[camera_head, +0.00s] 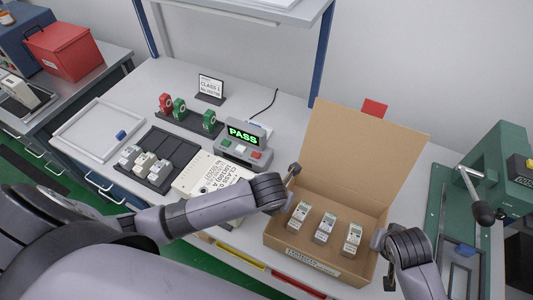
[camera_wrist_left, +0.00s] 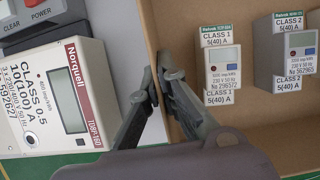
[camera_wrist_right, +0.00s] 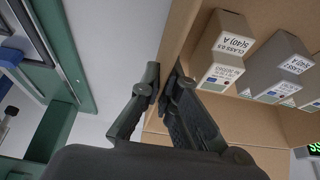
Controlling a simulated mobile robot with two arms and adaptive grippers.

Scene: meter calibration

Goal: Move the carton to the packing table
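The open brown carton (camera_head: 276,243) stands on the bench with its tall lid flap (camera_head: 360,150) raised at the back. Three small grey meters (camera_head: 325,228) stand in a row inside it. My left gripper (camera_head: 291,176) is at the carton's left wall; in the left wrist view its fingers (camera_wrist_left: 158,82) are closed together with the wall's edge between them. My right gripper (camera_head: 378,240) is at the right wall; in the right wrist view its fingers (camera_wrist_right: 164,84) are close together on either side of that wall (camera_wrist_right: 183,25).
Left of the carton are a large white meter (camera_head: 205,176), a PASS display unit (camera_head: 243,145) and a black rack (camera_head: 150,160) with several meters. A green machine (camera_head: 500,165) stands close on the right. A shelf (camera_head: 250,10) overhangs the back.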

